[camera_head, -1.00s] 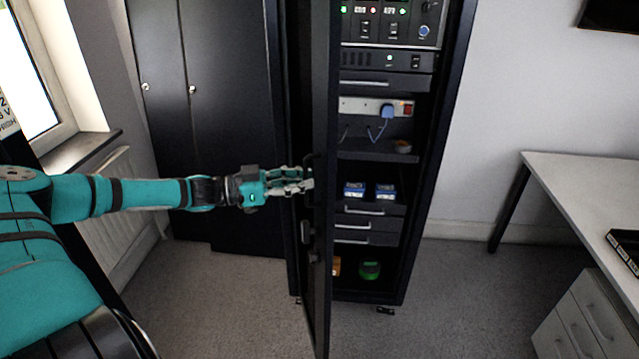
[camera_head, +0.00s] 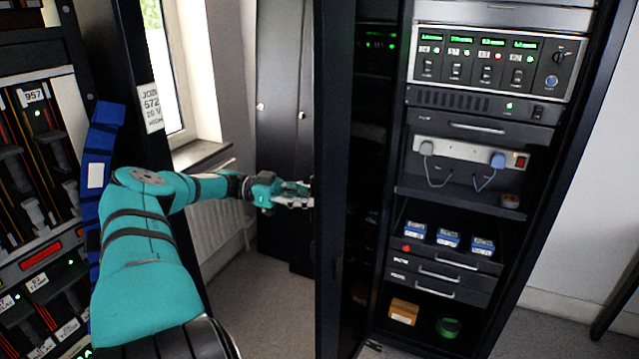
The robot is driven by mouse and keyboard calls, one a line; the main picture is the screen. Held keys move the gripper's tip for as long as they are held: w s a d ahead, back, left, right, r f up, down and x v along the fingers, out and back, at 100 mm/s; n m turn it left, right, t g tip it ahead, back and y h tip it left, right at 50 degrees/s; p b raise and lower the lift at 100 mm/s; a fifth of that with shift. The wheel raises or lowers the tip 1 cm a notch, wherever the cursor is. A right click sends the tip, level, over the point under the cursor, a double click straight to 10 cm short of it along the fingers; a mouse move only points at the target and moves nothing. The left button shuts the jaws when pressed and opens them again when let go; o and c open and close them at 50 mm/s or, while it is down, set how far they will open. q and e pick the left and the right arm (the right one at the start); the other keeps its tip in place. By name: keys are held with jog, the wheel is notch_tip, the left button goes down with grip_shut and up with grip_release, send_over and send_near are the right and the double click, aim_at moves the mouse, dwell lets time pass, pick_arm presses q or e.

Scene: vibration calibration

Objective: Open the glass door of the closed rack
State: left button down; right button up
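The rack (camera_head: 568,130) stands at centre right with its inside in plain view. Its door (camera_head: 334,120) stands swung out, seen nearly edge-on at the left of the opening. My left gripper (camera_head: 305,193) is at the left side of the door, about mid-height, with its fingertips at or touching the door's edge. The fingers look close together, but their tips are partly hidden at the door, so I cannot tell whether they hold anything. The door's handle cannot be made out. My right gripper is not in view.
Inside the rack are a panel with green displays (camera_head: 488,62), a socket strip (camera_head: 465,150), blue boxes (camera_head: 447,237), an orange box (camera_head: 403,312) and a green round item (camera_head: 448,327). Another equipment rack (camera_head: 40,180) stands at left. A dark cabinet (camera_head: 277,100) stands behind.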

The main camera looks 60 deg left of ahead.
pick_arm(q)
jog(key=shift+w+a+r, duration=0.1)
jog(key=shift+a+r, duration=0.05)
jog(key=shift+r, duration=0.05)
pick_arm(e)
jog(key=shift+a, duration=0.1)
pick_arm(q)
jog(key=c, duration=1.9)
grip_release()
jog(key=o, duration=0.5)
jog(key=shift+w+f, duration=0.2)
jog(key=shift+w, duration=0.05)
notch_tip(320, 180, up, 10)
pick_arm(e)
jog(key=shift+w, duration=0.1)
